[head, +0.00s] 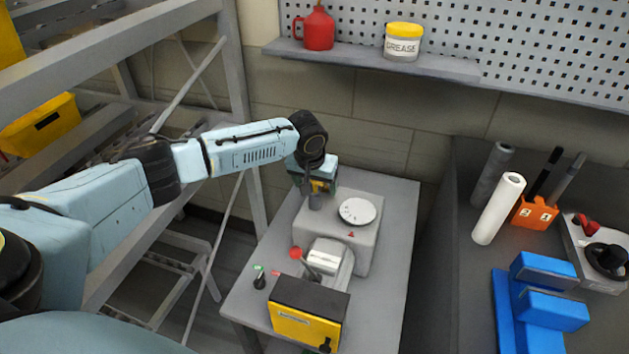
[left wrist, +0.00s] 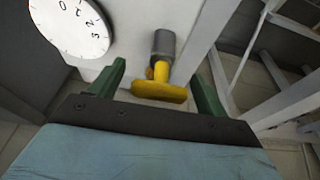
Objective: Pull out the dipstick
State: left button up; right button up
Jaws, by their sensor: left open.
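The dipstick (left wrist: 160,89) has a yellow T-shaped handle and sits in a grey tube (left wrist: 163,45) on the light grey machine housing (head: 372,245). In the left wrist view the handle lies between the two green fingers of my left gripper (left wrist: 158,88), with gaps on both sides. The gripper is open. In the head view my left gripper (head: 318,186) is above the back left of the housing, and a bit of the yellow handle (head: 320,185) shows there. The right gripper is not in view.
A white numbered dial (head: 357,211) is beside the tube on the housing. A yellow-fronted box (head: 305,318) and a red-knobbed lever (head: 296,253) are nearer. A grey metal rack (head: 232,80) stands on the left. A bench with blue blocks (head: 545,290) is on the right.

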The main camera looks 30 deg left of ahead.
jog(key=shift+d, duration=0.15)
